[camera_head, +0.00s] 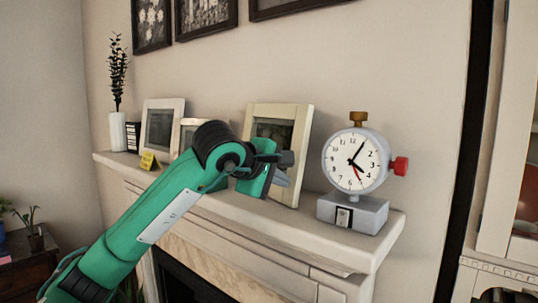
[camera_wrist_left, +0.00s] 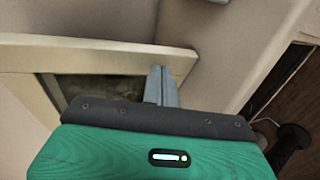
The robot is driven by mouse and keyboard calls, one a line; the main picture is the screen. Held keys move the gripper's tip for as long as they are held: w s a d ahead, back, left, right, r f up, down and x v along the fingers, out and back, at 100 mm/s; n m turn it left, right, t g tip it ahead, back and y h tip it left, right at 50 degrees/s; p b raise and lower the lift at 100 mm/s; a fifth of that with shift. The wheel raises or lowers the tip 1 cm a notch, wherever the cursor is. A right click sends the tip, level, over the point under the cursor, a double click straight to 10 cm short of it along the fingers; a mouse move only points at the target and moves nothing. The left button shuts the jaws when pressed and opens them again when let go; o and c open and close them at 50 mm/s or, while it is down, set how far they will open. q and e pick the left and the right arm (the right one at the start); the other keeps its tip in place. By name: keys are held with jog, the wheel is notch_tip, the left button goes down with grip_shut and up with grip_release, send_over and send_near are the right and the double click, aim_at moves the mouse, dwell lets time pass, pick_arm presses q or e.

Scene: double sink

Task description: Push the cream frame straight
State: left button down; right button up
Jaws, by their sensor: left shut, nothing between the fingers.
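The cream frame (camera_head: 303,140) stands on the mantel shelf, leaning back a little, with a dark picture inside. Its lower left part is hidden behind my left gripper (camera_head: 285,170). The left gripper is shut and empty, its grey fingertips in front of the frame's right side. In the left wrist view the frame's cream border (camera_wrist_left: 110,52) runs across the upper left, and the shut fingers (camera_wrist_left: 161,82) reach up to it near its right end. I cannot tell whether they touch it. My right gripper is not in view.
A grey clock (camera_head: 355,162) with a red knob stands right of the frame on the shelf (camera_head: 300,228). Dark-framed pictures (camera_head: 205,17) hang above.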

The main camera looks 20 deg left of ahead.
aim_at(291, 175)
pick_arm(q)
jog(key=shift+w+d+p, duration=0.2)
jog(key=shift+w+d, duration=0.1)
jog(key=shift+w, duration=0.55)
jog(key=shift+w+d+p, duration=0.2)
jog(key=shift+w+d, duration=0.15)
jog(key=shift+w, duration=0.5)
jog(key=shift+w+d+p, duration=0.2)
jog(key=shift+w+d, duration=0.1)
jog(key=shift+w, duration=0.55)
jog(key=shift+s+a+b, duration=0.25)
jog(key=shift+s+b, duration=0.15)
jog(key=shift+s, duration=0.15)
jog(key=shift+s+a+r+b, duration=0.15)
jog(key=shift+s+a+b, duration=0.2)
jog(key=shift+s, duration=0.55)
jog(key=shift+s+a+r+b, duration=0.2)
jog(key=shift+s+a+b, duration=0.1)
jog(key=shift+s, duration=0.65)
jog(key=shift+s+a+r+b, duration=0.15)
jog(key=shift+s+a+b, duration=0.2)
jog(key=shift+s, duration=0.55)
jog(key=shift+f, duration=0.1)
